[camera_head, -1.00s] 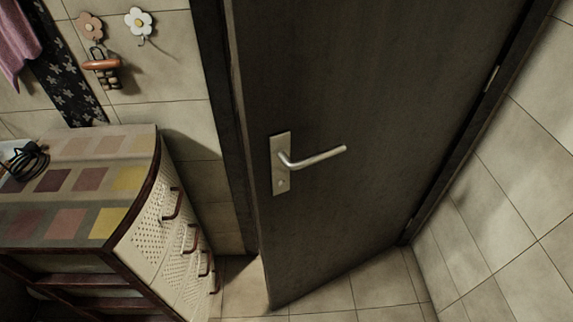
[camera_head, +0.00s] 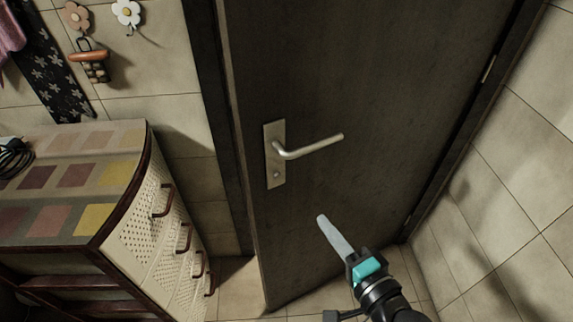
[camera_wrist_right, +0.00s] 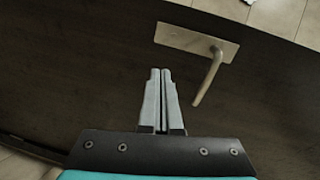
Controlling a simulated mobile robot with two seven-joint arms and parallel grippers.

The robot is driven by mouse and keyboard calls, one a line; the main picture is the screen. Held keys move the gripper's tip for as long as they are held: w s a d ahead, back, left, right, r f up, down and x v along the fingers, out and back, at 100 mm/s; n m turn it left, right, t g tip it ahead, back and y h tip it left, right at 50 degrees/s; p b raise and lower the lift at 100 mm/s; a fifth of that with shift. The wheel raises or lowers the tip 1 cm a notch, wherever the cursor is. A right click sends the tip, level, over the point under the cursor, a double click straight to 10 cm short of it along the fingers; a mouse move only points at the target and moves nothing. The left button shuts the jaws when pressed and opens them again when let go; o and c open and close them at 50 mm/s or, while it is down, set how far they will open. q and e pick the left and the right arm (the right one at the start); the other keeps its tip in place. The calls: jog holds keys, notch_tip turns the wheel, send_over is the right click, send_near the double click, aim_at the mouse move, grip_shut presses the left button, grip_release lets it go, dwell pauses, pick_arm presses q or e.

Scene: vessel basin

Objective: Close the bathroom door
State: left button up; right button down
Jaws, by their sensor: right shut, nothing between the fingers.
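The dark bathroom door (camera_head: 350,90) stands ajar, with its hinges on the right and its free left edge swung out from the frame. A metal lever handle (camera_head: 310,147) on a plate is near that edge. My right gripper (camera_head: 322,219) is in front of the door, below the handle, with its fingers shut and empty. In the right wrist view the shut fingers (camera_wrist_right: 160,74) point at the dark door surface, beside the handle (camera_wrist_right: 207,78). Whether the fingertips touch the door I cannot tell. My left gripper is not in view.
A cabinet (camera_head: 120,245) with woven drawers and a patterned top stands at the left, close to the door's free edge. A tiled wall (camera_head: 510,170) bounds the right side. Tiled floor (camera_head: 235,290) shows below the door.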

notch_tip(320, 180, up, 6)
jog(key=a+m+t+y, duration=0.1)
send_near(286, 162)
jog(key=w+a+r, duration=0.1)
jog(key=w, duration=0.1)
jog(key=w+a+r, duration=0.2)
jog(key=w+a, duration=0.1)
jog(key=shift+w+a+r+b, duration=0.1)
jog(key=shift+w+r+b, duration=0.05)
jog(key=shift+w+b, duration=0.2)
